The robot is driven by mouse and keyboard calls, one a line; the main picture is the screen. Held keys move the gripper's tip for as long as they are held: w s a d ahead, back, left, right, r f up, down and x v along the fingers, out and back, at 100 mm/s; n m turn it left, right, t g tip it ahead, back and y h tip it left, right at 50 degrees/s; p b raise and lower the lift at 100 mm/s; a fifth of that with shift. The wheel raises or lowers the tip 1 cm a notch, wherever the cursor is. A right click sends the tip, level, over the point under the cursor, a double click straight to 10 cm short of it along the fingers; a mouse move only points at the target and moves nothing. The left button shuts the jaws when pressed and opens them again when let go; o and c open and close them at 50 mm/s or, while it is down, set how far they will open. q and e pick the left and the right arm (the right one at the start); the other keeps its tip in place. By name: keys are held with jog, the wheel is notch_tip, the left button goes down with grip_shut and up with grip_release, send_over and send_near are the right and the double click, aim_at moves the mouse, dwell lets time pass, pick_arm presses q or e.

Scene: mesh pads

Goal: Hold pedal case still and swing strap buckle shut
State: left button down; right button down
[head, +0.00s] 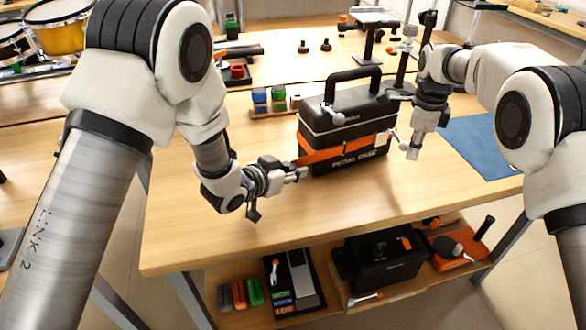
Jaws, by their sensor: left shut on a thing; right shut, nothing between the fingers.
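The pedal case (342,126) is a black box with a top handle, standing upright on the wooden table. An orange strap (345,150) runs across its front above the "PEDAL CASE" lettering. A pale lever-like piece (393,135) sticks out at the case's right side; I cannot tell if it is the buckle. Another pale lever (327,112) is on the lid's front. My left gripper (303,173) is shut on the pedal case at its lower left front corner, by the strap's end. My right gripper (413,153) is shut and empty, pointing down just right of the case.
A blue mat (478,145) lies right of my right gripper. Small colored jars (268,96) stand behind the case at left. A stand (370,40) rises behind it. The table (230,235) in front is clear. A lower shelf holds a black bin (378,265) and pedals.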

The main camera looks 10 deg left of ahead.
jog(key=a, duration=0.2)
jog(key=shift+s+a, duration=0.35)
jog(key=shift+d, duration=0.15)
jog(key=shift+s+d, duration=0.1)
jog(key=shift+d, duration=0.4)
jog(key=c, duration=1.4)
grip_release()
notch_tip(320, 180, up, 12)
